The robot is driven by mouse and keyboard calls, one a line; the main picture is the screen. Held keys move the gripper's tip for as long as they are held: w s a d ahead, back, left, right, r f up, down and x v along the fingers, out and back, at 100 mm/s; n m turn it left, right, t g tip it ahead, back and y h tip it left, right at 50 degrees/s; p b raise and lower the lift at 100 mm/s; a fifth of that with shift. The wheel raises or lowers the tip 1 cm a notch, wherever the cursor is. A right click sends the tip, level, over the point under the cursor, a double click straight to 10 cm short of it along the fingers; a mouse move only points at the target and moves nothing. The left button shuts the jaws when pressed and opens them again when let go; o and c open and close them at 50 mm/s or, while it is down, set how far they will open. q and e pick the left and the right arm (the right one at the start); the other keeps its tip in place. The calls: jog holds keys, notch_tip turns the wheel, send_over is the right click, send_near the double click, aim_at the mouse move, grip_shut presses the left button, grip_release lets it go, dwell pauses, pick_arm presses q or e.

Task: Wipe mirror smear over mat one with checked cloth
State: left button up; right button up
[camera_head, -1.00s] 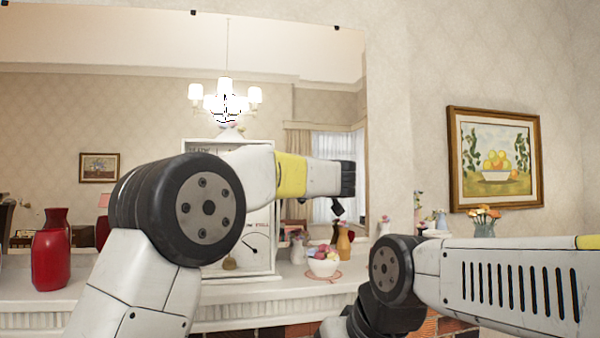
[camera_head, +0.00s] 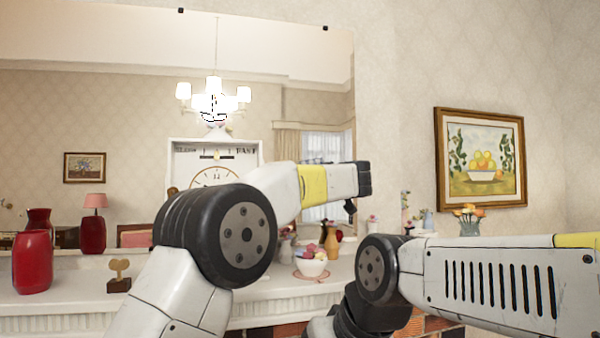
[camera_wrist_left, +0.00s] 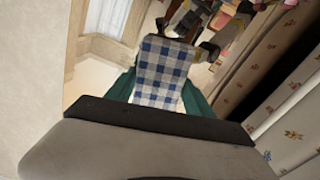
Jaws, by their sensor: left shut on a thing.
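The large mirror (camera_head: 120,115) fills the wall above the mantel; I make out no smear on its glass. My left arm crosses in front of it, its gripper (camera_head: 350,208) small and dark near the mirror's right edge. In the left wrist view a blue-and-white checked cloth (camera_wrist_left: 163,72) hangs from my left gripper, which is shut on it; the cloth hides the fingertips. I cannot tell whether the cloth touches the glass. A round pinkish mat (camera_head: 323,277) lies under a white bowl on the mantel; I see no number. My right gripper is out of view.
The mantel (camera_head: 62,302) holds a red vase (camera_head: 33,262), a wooden ornament (camera_head: 119,268), a clock (camera_head: 215,165) partly behind my left arm, the filled bowl (camera_head: 311,268) and flowers (camera_head: 469,220). A framed fruit picture (camera_head: 482,158) hangs at right.

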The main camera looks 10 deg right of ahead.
pick_arm(q)
jog(key=d, duration=0.5)
jog(key=shift+w+d, duration=0.15)
jog(key=shift+d, duration=0.15)
jog(key=shift+a, duration=0.1)
jog(key=shift+w+a, duration=0.2)
jog(key=shift+a, duration=2.05)
jog(key=shift+a+r, duration=1.05)
jog(key=shift+a, duration=2.75)
jog(key=d, duration=1.2)
jog(key=shift+s+f, duration=0.15)
jog(key=shift+s, duration=0.1)
